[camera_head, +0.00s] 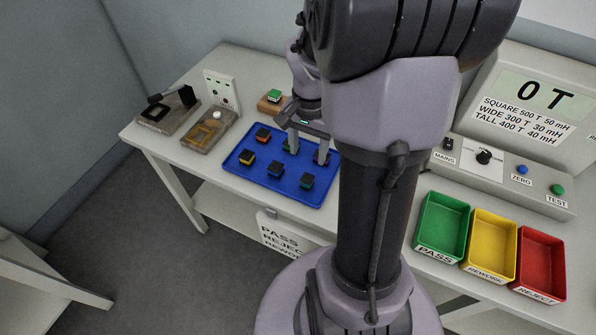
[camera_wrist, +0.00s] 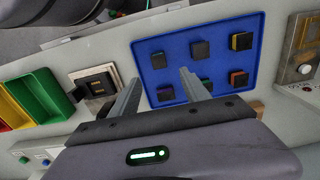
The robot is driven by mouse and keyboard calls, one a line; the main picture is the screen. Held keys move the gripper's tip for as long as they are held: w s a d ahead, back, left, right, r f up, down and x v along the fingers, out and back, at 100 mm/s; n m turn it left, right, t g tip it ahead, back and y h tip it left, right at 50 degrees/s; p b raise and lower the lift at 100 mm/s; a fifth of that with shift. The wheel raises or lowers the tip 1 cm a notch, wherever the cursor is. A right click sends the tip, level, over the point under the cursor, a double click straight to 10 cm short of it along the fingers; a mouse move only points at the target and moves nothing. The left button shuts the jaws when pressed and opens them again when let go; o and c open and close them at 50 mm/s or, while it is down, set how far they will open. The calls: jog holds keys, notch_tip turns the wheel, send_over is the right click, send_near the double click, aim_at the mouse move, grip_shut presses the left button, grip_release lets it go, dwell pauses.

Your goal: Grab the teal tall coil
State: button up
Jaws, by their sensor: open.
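A dark block with a teal side (camera_head: 307,182), which looks like the teal coil, stands at the near right of the blue tray (camera_head: 268,191). In the wrist view it appears to be the dark block (camera_wrist: 158,60) at the tray's upper left. My gripper (camera_head: 306,156) is open, pointing down over the right part of the tray, behind the teal block. In the wrist view its two fingers (camera_wrist: 161,76) are spread with nothing between them. The fingers partly cover a green-sided block (camera_head: 290,146) and a purple-sided block (camera_head: 322,158) in the head view.
Yellow (camera_head: 247,159), blue (camera_head: 275,170) and red (camera_head: 263,135) sided blocks share the tray. Green (camera_head: 441,224), yellow (camera_head: 490,243) and red (camera_head: 539,263) bins stand at the right. A dark-centred fixture (camera_wrist: 96,82) lies left of the tray in the wrist view. My arm hides the middle bench.

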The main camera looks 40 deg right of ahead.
aim_at(307, 178)
notch_tip(307, 178, down, 7)
jog(key=shift+r+b, duration=0.1)
jog(key=shift+b, duration=1.1)
notch_tip(307, 178, down, 5)
jog(key=b, duration=0.3)
jog(key=shift+s, duration=0.15)
grip_shut()
